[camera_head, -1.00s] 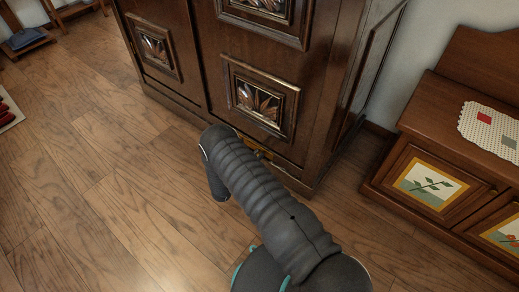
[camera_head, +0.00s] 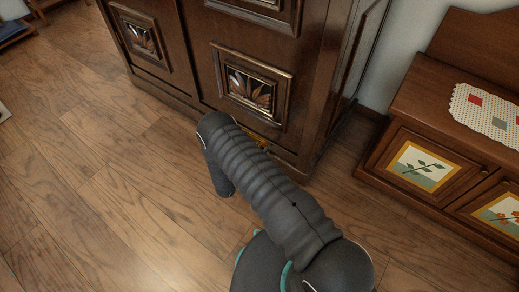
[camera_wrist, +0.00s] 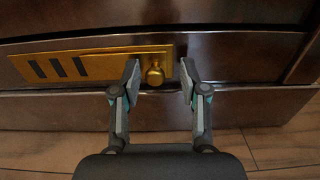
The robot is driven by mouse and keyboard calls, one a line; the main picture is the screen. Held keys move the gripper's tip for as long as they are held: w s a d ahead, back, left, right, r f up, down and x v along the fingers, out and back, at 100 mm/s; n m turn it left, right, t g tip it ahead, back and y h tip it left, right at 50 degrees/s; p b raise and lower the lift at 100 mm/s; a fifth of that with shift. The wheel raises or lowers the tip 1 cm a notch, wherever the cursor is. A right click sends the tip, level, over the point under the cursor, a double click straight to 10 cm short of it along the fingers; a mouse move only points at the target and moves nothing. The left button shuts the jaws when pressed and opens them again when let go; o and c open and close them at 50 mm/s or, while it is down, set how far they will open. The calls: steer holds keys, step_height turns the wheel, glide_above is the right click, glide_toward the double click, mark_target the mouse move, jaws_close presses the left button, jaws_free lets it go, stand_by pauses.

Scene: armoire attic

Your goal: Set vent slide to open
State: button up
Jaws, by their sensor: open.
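The vent slide is a brass plate (camera_wrist: 85,66) low on the front of the dark wooden armoire (camera_wrist: 235,57), with several dark slots at its left in the wrist view. Its round brass knob (camera_wrist: 155,73) stands at the plate's right end. My gripper (camera_wrist: 160,75) is open, with one finger on each side of the knob and a visible gap on both sides. The left finger overlaps the plate in the picture.
The armoire (camera_head: 190,60) has carved door panels and a base ledge (camera_wrist: 60,110) below the vent. A low cabinet (camera_head: 410,125) with painted doors and a crocheted cloth (camera_head: 485,110) stands at the right.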

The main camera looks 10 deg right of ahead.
steer(key=v, duration=1.2)
